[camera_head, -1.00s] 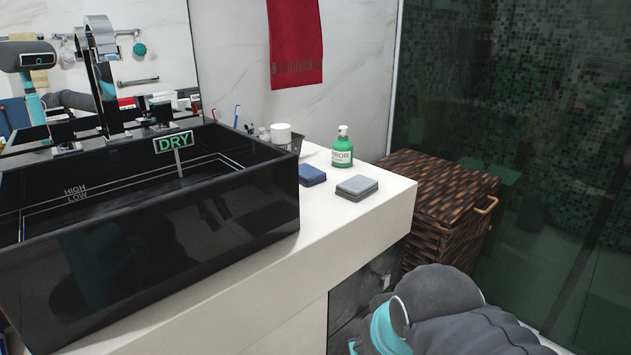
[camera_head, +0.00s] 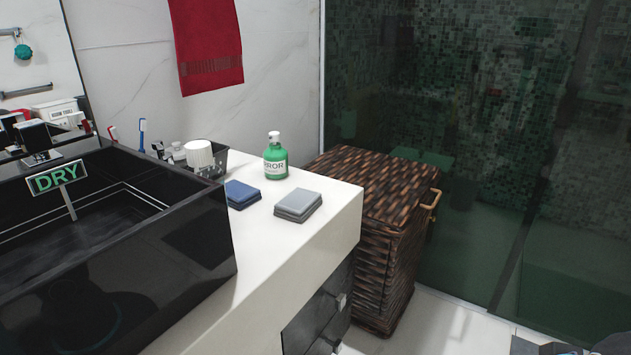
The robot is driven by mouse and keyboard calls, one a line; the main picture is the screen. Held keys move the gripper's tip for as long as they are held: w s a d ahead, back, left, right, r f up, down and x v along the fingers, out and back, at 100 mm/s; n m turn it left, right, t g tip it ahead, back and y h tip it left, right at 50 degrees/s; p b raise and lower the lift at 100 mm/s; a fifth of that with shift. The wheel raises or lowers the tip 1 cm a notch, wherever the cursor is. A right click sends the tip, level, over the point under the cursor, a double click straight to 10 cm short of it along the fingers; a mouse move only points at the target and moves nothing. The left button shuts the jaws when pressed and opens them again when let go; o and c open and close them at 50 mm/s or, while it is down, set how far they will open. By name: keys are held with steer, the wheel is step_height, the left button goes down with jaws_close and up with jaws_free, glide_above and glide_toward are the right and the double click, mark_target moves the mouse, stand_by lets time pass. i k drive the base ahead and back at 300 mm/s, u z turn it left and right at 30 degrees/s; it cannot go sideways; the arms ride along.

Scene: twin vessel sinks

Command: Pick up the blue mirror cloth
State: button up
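The blue mirror cloth (camera_head: 241,194) lies folded flat on the white counter, beside the right end of the black sink. The sink's corner is close to its left side. A grey folded cloth (camera_head: 298,204) lies to its right, apart from it. A green pump bottle (camera_head: 275,158) with a white top stands behind the two cloths. My gripper is not in view; only a sliver of what may be my arm shows at the bottom right corner.
The black vessel sink (camera_head: 130,280) with a "DRY" sign (camera_head: 57,178) fills the left. A dark basket (camera_head: 212,160) with a white jar stands behind the blue cloth. The white counter (camera_head: 325,226) is bare near its right end. A woven hamper (camera_head: 375,190) stands beyond it.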

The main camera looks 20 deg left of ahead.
mark_target(239, 195)
steer(key=z, duration=0.15)
steer(key=i, duration=1.3)
steer(key=u, duration=2.15)
